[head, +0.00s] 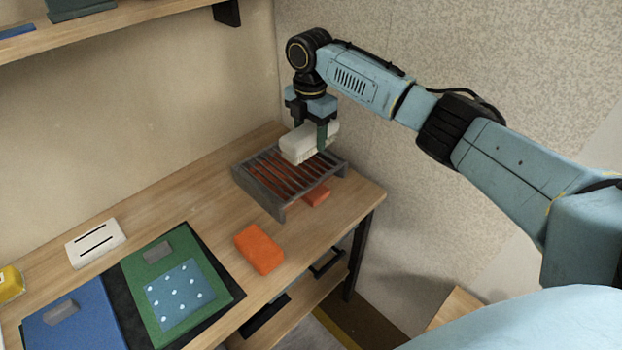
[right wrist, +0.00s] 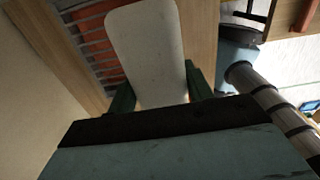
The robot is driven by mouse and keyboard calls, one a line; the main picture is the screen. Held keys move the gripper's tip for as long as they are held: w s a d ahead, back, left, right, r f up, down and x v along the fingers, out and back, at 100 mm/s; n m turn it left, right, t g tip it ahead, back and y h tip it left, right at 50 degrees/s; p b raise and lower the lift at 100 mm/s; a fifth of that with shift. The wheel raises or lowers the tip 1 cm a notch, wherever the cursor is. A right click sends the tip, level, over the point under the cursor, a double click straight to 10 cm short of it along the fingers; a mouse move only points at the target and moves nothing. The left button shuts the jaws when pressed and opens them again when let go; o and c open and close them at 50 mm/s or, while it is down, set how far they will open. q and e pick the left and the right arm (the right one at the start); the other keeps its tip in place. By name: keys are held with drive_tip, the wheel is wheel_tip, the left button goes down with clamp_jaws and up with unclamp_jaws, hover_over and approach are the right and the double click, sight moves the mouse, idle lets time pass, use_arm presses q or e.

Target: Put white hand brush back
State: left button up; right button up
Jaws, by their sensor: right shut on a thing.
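The white hand brush (head: 304,144) is at the dark slatted rack (head: 277,207) at the right end of the table. My right gripper (head: 322,130) is shut on the brush from above. In the right wrist view the brush's white top (right wrist: 148,45) sits between the green fingertips (right wrist: 155,92), with the rack's slats (right wrist: 97,45) beyond it. The brush is over the rack's back right part; whether it touches the slats I cannot tell. My left gripper is not in view.
An orange block (head: 259,249) lies in front of the rack. A green board with a blue patterned sheet (head: 181,292), a blue board (head: 75,322), a white slotted piece (head: 95,243) and a yellow item (head: 10,283) lie to the left. A wall stands close behind the rack.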

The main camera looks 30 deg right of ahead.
wheel_tip(320, 180, down, 8)
drive_tip(key=shift+s+f+b, duration=0.1)
drive_tip(key=shift+f+b, duration=0.1)
drive_tip(key=shift+b, duration=0.25)
drive_tip(key=shift+f, duration=0.55)
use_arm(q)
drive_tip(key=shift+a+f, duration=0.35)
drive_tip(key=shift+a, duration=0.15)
use_arm(e)
drive_tip(key=shift+f, duration=0.35)
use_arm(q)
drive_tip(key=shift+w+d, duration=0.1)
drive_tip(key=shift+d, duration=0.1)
use_arm(e)
drive_tip(key=o, duration=1)
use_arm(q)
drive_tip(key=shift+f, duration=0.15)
